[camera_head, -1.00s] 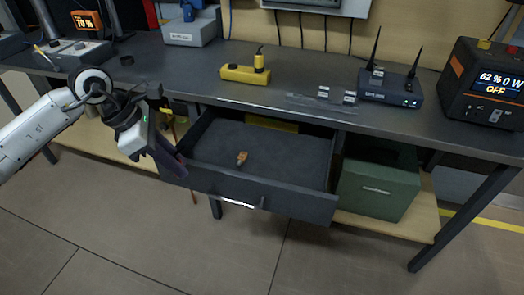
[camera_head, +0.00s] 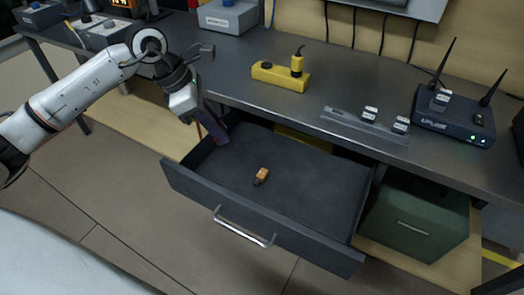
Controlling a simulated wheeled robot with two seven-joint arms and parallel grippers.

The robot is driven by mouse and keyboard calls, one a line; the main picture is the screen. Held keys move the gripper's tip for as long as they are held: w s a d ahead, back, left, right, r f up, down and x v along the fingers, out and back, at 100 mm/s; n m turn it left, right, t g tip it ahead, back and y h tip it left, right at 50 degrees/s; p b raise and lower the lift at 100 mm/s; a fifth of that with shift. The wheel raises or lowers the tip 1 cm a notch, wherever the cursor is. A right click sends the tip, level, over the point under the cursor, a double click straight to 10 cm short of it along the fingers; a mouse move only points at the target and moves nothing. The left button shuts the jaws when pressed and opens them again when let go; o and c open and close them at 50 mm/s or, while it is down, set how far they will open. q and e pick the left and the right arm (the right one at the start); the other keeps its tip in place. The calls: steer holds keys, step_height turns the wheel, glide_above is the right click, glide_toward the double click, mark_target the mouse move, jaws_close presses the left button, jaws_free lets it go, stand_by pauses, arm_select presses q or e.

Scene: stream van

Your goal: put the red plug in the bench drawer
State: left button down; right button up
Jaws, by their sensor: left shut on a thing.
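The bench drawer (camera_head: 215,191) is pulled open under the bench top. A small orange plug-like piece with a dark end (camera_head: 262,175) lies on its floor, near the middle. I see no clearly red plug. My left gripper (camera_head: 218,136) points down at the drawer's left rear corner, beside the bench's front edge. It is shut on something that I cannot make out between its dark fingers. Whether the fingers touch the drawer wall is unclear. My right gripper is out of view.
On the bench top (camera_head: 225,73) stand a yellow socket block (camera_head: 280,77) with a plug upright in it, a grey rail (camera_head: 350,123) with small labelled pieces, and a router (camera_head: 452,118). A green box (camera_head: 422,222) sits under the bench, right of the drawer.

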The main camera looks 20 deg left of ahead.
arm_select(q)
steer(key=f, duration=0.5)
steer(key=shift+s+f, duration=0.25)
steer(key=shift+s, duration=0.05)
steer(key=shift+f+b, duration=0.5)
steer(key=shift+f, duration=1.85)
steer(key=c, duration=1.6)
jaws_free()
steer(key=shift+r, duration=0.1)
